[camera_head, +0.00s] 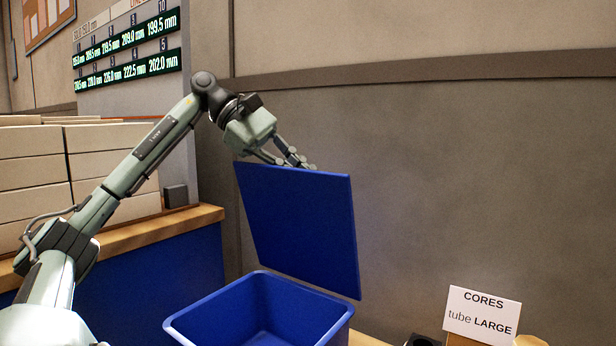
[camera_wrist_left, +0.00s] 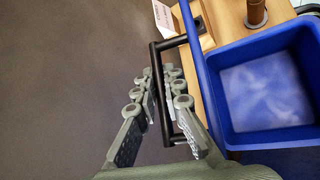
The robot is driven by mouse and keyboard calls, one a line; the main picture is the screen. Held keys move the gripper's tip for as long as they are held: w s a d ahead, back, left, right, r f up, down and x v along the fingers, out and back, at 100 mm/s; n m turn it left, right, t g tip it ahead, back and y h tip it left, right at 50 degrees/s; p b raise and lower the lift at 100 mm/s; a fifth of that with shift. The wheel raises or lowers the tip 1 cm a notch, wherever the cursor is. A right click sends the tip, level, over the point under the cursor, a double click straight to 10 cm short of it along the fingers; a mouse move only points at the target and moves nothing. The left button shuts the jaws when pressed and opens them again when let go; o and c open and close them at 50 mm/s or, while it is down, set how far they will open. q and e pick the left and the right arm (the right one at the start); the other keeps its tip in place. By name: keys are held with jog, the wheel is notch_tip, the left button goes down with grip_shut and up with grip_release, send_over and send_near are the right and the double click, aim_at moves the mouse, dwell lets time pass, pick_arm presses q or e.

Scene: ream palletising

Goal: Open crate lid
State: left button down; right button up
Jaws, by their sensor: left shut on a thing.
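The blue crate (camera_head: 335,322) stands open at the bottom centre of the head view. Its inside is visible and looks empty; it also shows at the right of the left wrist view (camera_wrist_left: 268,44). The blue lid (camera_head: 300,230) stands raised, near upright, at the crate's far side. In the left wrist view the lid (camera_wrist_left: 207,75) is seen edge-on as a blue strip. My left gripper (camera_head: 302,163) is at the lid's top edge, shut on the black lid handle (camera_wrist_left: 158,95), which passes between its fingers. My right gripper is in neither view.
White packs (camera_head: 60,165) are stacked on a wood-topped blue counter (camera_head: 165,228) at the left. A "CORES tube LARGE" sign (camera_head: 482,315) stands at the lower right. A brown tube (camera_wrist_left: 256,14) stands beyond the crate. A grey wall is behind.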

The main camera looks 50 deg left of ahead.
pick_arm(q)
jog(key=shift+f, duration=0.1)
dwell(0.3)
jog(key=c, duration=1.6)
grip_release()
jog(key=v, duration=1.2)
jog(key=shift+w, duration=0.1)
